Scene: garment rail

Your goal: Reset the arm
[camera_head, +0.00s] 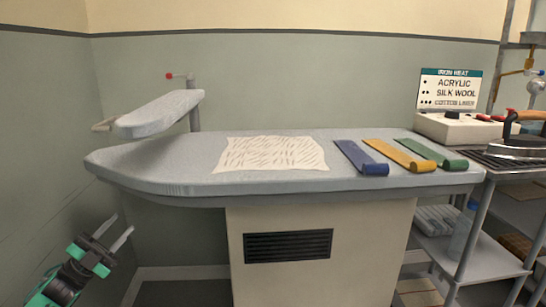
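My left gripper (117,232) shows at the lower left, in front of and below the left end of the ironing table (150,176). Its two pale fingers are apart with nothing between them. It touches nothing that I can see. My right gripper is not in the picture.
On the table lie a patterned white cloth (270,153) and blue (361,158), yellow (400,155) and green (434,153) strips. A small sleeve board (160,114) stands at the left. An iron (520,140) and a shelf rack (480,258) are at the right.

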